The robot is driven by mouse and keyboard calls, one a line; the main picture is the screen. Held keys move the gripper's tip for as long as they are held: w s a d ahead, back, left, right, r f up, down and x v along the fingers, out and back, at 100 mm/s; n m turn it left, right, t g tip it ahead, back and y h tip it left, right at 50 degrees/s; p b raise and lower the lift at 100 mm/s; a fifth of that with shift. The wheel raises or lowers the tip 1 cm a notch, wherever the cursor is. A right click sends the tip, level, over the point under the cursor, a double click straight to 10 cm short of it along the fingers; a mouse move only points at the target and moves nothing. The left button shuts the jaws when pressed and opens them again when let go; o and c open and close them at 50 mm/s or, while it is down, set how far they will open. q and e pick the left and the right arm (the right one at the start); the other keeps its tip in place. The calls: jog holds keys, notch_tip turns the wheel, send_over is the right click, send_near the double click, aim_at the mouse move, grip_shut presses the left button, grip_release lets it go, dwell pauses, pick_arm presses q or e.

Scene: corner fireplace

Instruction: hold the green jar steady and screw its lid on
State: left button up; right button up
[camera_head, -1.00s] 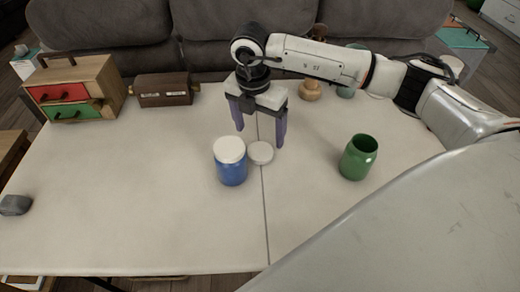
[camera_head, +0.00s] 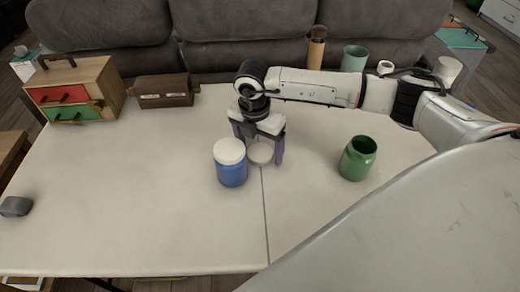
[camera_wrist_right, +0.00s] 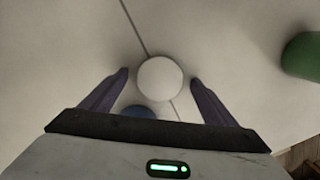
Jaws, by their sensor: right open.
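The green jar (camera_head: 358,159) stands upright and open-topped on the table, to the right of my right gripper. It also shows at the right edge of the right wrist view (camera_wrist_right: 301,56). A loose white lid (camera_head: 261,153) lies on the table beside a blue jar (camera_head: 231,168) that has its own white lid on. My right gripper (camera_head: 262,158) is open and low over the loose lid, with its purple fingers apart on either side. In the right wrist view the lid (camera_wrist_right: 160,78) lies between the fingertips, with a gap on each side. My left gripper is not in view.
A small wooden drawer chest (camera_head: 72,91) and a dark wooden box (camera_head: 165,91) stand at the back left. A grey object (camera_head: 15,206) lies near the left edge. A teal cup (camera_head: 354,58) stands at the back.

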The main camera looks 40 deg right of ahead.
aim_at(259, 153)
jog(key=c, duration=1.1)
notch_tip(259, 153, up, 10)
